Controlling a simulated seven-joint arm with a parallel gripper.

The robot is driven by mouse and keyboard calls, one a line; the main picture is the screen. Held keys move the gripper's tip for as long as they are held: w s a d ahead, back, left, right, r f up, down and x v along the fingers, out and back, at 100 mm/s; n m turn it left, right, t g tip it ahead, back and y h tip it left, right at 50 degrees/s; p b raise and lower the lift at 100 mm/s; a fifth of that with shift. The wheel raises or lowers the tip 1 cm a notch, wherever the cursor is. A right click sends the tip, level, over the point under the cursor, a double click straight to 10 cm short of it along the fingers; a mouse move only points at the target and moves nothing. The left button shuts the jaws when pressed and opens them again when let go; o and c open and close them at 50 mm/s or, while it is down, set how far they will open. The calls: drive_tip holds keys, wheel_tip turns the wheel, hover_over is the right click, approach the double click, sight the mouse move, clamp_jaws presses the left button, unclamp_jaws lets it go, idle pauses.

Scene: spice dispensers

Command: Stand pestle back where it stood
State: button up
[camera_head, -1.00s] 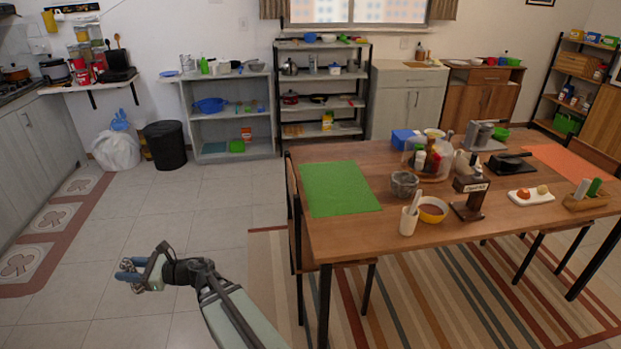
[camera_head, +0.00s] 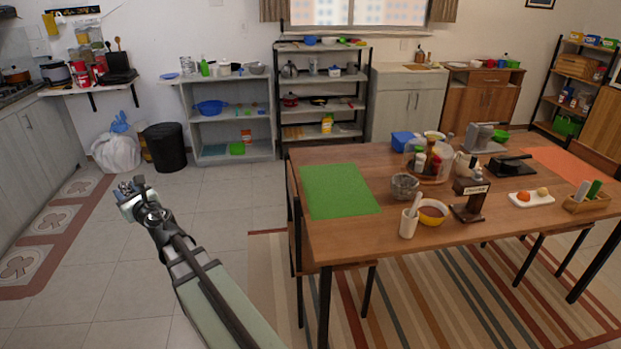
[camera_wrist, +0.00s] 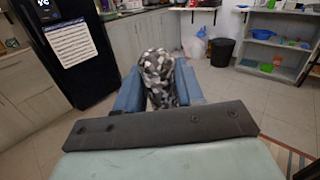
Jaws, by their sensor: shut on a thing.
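My gripper (camera_head: 130,196) is over the floor left of the table in the head view, well away from the tabletop. In the wrist view its two blue fingers (camera_wrist: 158,92) are shut on a mottled grey, black and white pestle (camera_wrist: 158,68), whose rounded end points away from the camera. In the head view the pestle is too small to tell apart from the gripper. A dark grey speckled stone bowl, apparently the mortar (camera_head: 404,187), stands on the table (camera_head: 345,240) right of the green mat.
A green mat (camera_head: 338,190) lies on the table's left end. A white cup (camera_head: 408,226) with a stick in it, a yellow bowl (camera_head: 432,211) and a dark labelled dispenser (camera_head: 470,200) stand near the front edge. A chair (camera_head: 292,215) is at the table's left side.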

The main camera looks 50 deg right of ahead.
drive_tip(key=s+d+m+g+h, duration=0.1)
drive_tip(key=s+d+m+h, duration=0.25)
drive_tip(key=d, duration=1.45)
drive_tip(key=s+d+m+g+h, duration=0.2)
drive_tip(key=s+d+h, duration=0.3)
drive_tip(key=d, duration=1.3)
drive_tip(key=s+d+f+m+g+h, duration=0.25)
drive_tip(key=s+d, duration=0.65)
drive_tip(key=d, duration=0.8)
drive_tip(key=s+d+f+m+g+h, duration=0.25)
drive_tip(key=s+d, duration=0.65)
drive_tip(key=d, duration=0.7)
drive_tip(key=s+d+f+m+g+h, duration=0.1)
drive_tip(key=s+d+f+m+g, duration=0.15)
drive_tip(key=s+d, duration=1.1)
drive_tip(key=w+d+f, duration=0.3)
drive_tip(key=w+f, duration=0.1)
drive_tip(key=f, duration=0.6)
drive_tip(key=shift+d, duration=0.2)
drive_tip(key=shift+f+t, duration=0.1)
drive_tip(key=shift+t, duration=0.15)
drive_tip(key=o, duration=1)
drive_tip(key=shift+o, duration=0.2)
drive_tip(key=v, duration=1.2)
